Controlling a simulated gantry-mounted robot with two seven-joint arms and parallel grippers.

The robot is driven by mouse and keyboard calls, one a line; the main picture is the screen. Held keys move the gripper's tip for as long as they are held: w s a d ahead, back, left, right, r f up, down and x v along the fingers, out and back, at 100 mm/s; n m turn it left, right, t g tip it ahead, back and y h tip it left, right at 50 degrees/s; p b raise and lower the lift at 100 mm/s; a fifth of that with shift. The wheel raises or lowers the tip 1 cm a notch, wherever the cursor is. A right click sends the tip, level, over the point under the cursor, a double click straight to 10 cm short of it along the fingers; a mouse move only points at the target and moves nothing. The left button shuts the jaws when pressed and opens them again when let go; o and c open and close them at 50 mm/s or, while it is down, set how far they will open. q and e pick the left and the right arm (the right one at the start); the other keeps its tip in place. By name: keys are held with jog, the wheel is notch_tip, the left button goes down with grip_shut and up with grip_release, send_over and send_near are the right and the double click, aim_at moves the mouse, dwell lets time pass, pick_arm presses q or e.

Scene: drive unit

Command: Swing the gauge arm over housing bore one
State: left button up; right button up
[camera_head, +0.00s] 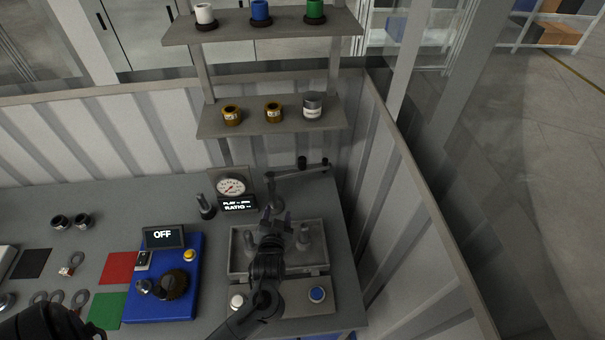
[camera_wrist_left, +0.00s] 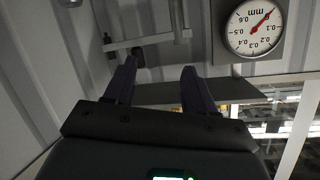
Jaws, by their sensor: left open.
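The gauge arm (camera_head: 297,172) is a thin grey bar on a post behind the housing. It points right, toward the back right corner of the bench, with dark knobs near its far end. It also shows in the left wrist view (camera_wrist_left: 140,42), beyond the fingers. The housing (camera_head: 236,250) is a grey open box with upright cylindrical parts inside; my left arm hides its middle, and I cannot tell which bore is one. My left gripper (camera_head: 275,217) is open and empty above the housing's back edge, apart from the gauge arm; its fingers show in the wrist view (camera_wrist_left: 159,68). My right gripper is not visible.
A dial gauge (camera_head: 231,187) and a lit display (camera_head: 238,204) stand left of the gauge arm's post. A blue unit (camera_head: 165,300) reading OFF sits left of the housing. Shelves (camera_head: 270,118) rise behind, and a ribbed wall (camera_head: 385,220) bounds the right side.

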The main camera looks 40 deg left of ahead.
pick_arm(q)
jog(key=w+a+f+n+y+b, duration=0.2)
jog(key=w+f+n+y+b, duration=0.15)
jog(key=b, duration=0.25)
jog(key=n+g+y+b, duration=0.15)
jog(key=n+b, duration=0.25)
jog(key=b, duration=0.8)
send_near(303, 162)
jog(key=w, duration=0.1)
jog(key=shift+y, duration=0.4)
jog(key=x, duration=1.1)
jog(key=shift+s+a+f+b, duration=0.1)
jog(key=shift+s+f+b, duration=0.1)
jog(key=shift+b, duration=0.15)
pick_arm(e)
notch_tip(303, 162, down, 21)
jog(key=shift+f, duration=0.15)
pick_arm(q)
jog(key=shift+c, duration=0.5)
grip_shut()
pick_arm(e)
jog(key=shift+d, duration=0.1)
